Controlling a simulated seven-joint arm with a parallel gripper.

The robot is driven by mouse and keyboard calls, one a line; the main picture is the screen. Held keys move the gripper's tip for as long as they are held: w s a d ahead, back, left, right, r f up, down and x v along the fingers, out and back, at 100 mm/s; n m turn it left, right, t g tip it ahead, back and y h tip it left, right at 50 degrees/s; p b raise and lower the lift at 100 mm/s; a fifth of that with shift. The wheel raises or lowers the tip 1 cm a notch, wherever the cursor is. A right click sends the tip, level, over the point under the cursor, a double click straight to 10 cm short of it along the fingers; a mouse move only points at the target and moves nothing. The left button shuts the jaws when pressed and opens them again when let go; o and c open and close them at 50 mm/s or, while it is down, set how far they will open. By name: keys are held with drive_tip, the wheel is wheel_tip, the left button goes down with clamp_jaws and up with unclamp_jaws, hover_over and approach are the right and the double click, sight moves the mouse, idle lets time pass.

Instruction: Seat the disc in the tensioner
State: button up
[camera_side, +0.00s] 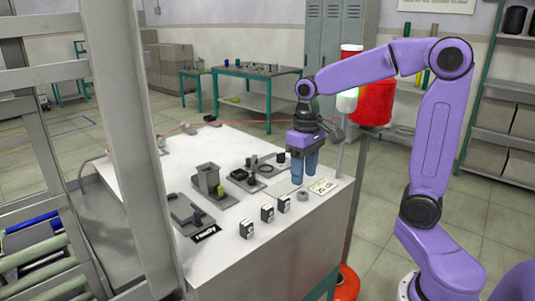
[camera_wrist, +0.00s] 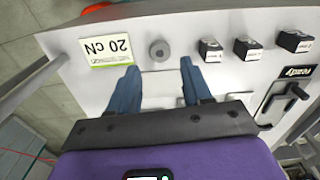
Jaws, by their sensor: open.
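A small round grey piece with a darker centre, which looks like the disc, lies on the white bench top (camera_side: 240,145). It shows in the side view (camera_side: 302,195) near the front edge and in the wrist view (camera_wrist: 159,50). My gripper (camera_side: 304,175) has blue fingers pointing down above the bench. In the wrist view my gripper (camera_wrist: 161,67) is open and empty, and the round piece appears just beyond the fingertips, between their lines. I cannot tell which fixture is the tensioner; a dark fixture (camera_side: 243,177) with a ring beside it stands behind and left of my gripper.
A "20 cN" card (camera_side: 322,187) lies right of the round piece. Several black-faced blocks (camera_side: 267,213) stand in a row to its left. A grey upright fixture (camera_side: 207,178), a lever fixture (camera_side: 186,212) and a "ready" label (camera_side: 205,233) are farther left. A thin pole rises near the right corner.

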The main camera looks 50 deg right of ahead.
sight(303, 193)
drive_tip(key=shift+f, duration=2.25)
drive_tip(key=c, duration=0.7)
drive_tip(key=shift+o, duration=0.2)
drive_tip(key=shift+r, duration=0.2)
drive_tip(key=shift+r, duration=2.35)
